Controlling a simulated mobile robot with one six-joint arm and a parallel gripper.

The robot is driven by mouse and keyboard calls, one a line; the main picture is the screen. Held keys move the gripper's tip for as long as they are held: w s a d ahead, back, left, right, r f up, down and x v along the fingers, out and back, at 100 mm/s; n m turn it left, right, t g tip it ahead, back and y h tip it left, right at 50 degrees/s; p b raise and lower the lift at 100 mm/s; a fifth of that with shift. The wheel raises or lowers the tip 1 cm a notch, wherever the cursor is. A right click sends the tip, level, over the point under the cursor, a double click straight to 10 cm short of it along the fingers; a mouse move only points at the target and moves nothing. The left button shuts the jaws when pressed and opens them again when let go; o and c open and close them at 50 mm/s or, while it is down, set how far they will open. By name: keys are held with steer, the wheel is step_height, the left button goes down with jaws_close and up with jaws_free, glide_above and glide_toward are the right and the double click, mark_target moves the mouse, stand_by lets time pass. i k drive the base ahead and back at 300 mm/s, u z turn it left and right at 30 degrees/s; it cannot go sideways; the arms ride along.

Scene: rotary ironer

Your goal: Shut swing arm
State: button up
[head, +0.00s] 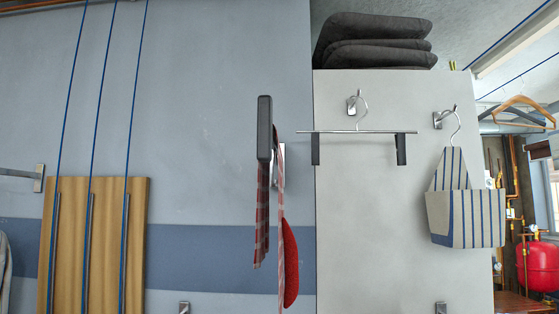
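My gripper is not in view. No part is clearly identifiable as the swing arm in the head view. One candidate is a dark grey upright bar with rounded ends (265,130), in front of the blue-grey wall at the middle. Red-and-white striped cloths (262,215) and a red padded piece (291,265) hang below and beside it, partly hiding a small metal wall fitting behind. Another candidate is a metal bar (15,173) at the left edge, joined to a wall plate (39,178); its far end is cut off.
A wooden board (95,250) with blue cords stands at the left. A light panel (370,220) at the right carries a clip hanger (358,132) and a striped bag (465,205) on hooks. Dark cushions (375,42) lie on top. A red tank (540,265) shows far right.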

mark_target(267, 142)
steer(key=z, duration=0.1)
steer(key=k, duration=0.5)
steer(key=u, duration=0.7)
steer(key=i, duration=0.2)
steer(key=z, duration=0.15)
